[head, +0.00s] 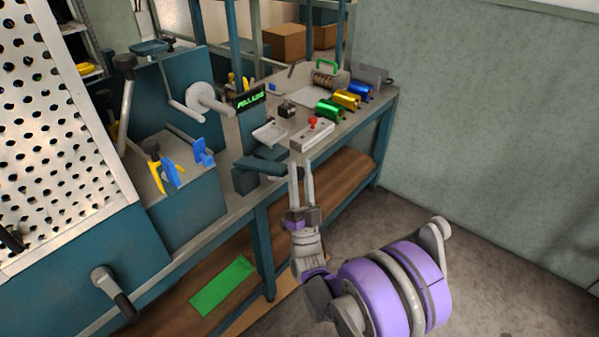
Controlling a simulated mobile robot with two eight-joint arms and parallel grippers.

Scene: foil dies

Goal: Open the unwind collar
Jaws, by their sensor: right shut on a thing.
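A pale round hub (203,97) with a grey bent arm stands on the teal machine (188,205); it looks like the unwind collar, but I cannot tell whether it is open. My right gripper (300,170) points up at the bench's front edge, right of the hub and well apart from it in the picture. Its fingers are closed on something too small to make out. A teal bracket (262,166) lies just left of its fingers. My left gripper is not in view.
A pale box with a red knob (312,134) sits just beyond the right gripper. Blue, gold and green foil rolls (346,98) lie behind it. A lit display (250,97) stands near the hub. Black-handled levers (126,88) rise at left. Floor at right is clear.

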